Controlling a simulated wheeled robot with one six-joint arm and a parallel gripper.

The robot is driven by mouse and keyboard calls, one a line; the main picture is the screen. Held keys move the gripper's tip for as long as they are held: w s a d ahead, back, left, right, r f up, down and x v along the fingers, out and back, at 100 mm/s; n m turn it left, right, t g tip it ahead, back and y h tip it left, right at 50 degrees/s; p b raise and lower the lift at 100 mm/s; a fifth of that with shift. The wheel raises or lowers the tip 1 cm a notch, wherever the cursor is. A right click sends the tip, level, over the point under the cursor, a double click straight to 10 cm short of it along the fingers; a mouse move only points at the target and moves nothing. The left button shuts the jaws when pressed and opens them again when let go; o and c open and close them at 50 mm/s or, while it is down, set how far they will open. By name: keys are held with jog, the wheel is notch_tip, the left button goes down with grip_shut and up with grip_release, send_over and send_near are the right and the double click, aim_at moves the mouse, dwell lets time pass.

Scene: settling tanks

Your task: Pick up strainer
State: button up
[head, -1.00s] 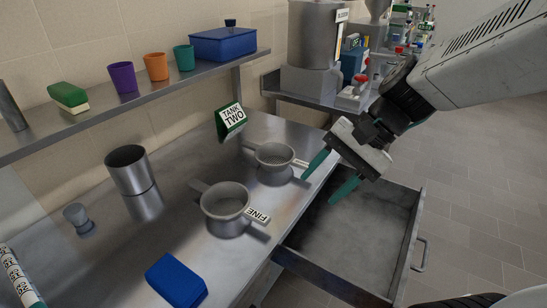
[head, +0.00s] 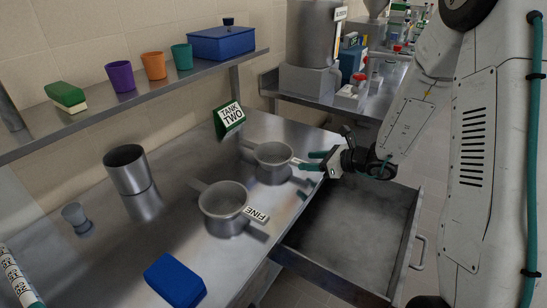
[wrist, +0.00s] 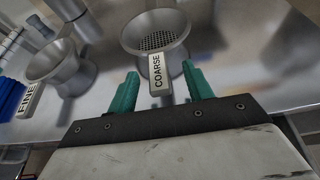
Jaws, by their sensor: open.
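Two grey metal strainers stand on the steel counter. The coarse strainer (head: 272,156) is at the back; in the wrist view (wrist: 152,38) its mesh shows and its handle label reads COARSE. The fine strainer (head: 224,203) stands nearer the front, with a FINE label on its handle; it also shows at the left of the wrist view (wrist: 58,70). My gripper (head: 311,161) has teal fingers and is open at the coarse strainer's handle. In the wrist view the labelled handle lies between the two fingertips (wrist: 160,88), with gaps on both sides.
An open, empty drawer (head: 345,240) juts out below the counter under my gripper. A green TANK TWO sign (head: 230,116) stands behind the strainers. A blue block (head: 175,280), a metal cup (head: 126,170) and a small grey stopper (head: 76,217) are on the counter.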

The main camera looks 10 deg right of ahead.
aim_at(300, 161)
jog(key=x, duration=0.5)
jog(key=shift+s+a+f, duration=0.15)
jog(key=shift+f, duration=0.05)
grip_shut()
jog(key=shift+r, duration=0.15)
